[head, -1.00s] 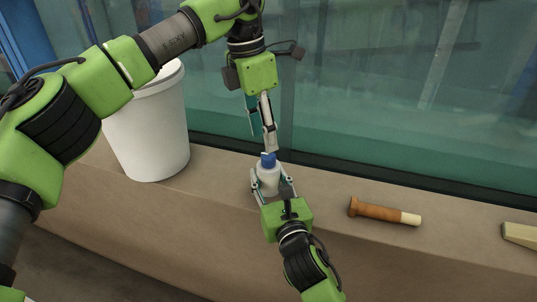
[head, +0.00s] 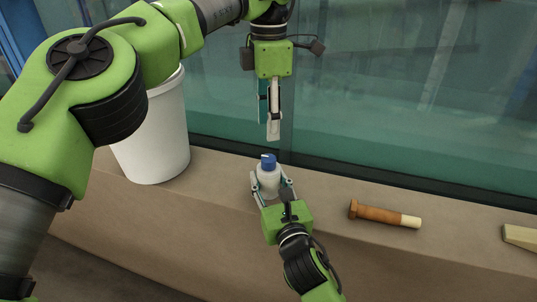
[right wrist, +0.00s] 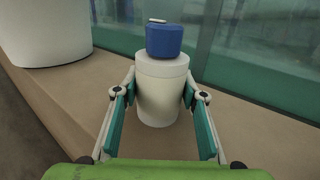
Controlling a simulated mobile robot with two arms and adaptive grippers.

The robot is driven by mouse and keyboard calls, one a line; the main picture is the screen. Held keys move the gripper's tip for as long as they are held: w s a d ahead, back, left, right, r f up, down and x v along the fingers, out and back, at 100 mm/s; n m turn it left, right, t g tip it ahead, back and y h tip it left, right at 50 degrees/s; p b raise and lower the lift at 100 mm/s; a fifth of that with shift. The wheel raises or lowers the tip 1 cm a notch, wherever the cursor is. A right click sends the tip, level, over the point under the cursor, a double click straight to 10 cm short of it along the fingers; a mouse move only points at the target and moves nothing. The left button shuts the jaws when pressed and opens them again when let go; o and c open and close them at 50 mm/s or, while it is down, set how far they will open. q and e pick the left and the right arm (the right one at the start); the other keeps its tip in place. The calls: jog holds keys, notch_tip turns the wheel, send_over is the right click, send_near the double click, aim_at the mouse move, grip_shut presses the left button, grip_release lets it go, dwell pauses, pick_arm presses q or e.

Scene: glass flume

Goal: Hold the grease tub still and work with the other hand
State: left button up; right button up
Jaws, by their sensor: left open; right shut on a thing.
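The grease tub is a small white bottle-like tub (head: 268,181) with a blue cap (head: 268,161). It stands upright on the tan ledge in the middle of the head view. In the right wrist view the tub (right wrist: 160,93) sits between the finger pads, its blue cap (right wrist: 164,41) on top. My right gripper (head: 271,188) is shut on the tub's body from the near side. My left gripper (head: 272,130) points down above and just behind the cap, apart from it, and is open. Its fingers overlap in the head view, so the gap hardly shows.
A large white bucket (head: 160,140) stands on the ledge at left, partly behind my left arm. A brown cylinder with a pale end (head: 378,213) lies to the right. A pale block (head: 519,236) is at the right edge. The glass wall (head: 400,110) runs behind.

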aim_at(268, 157)
pick_arm(q)
notch_tip(268, 157, down, 10)
jog(key=shift+r, duration=0.25)
jog(key=c, duration=1.1)
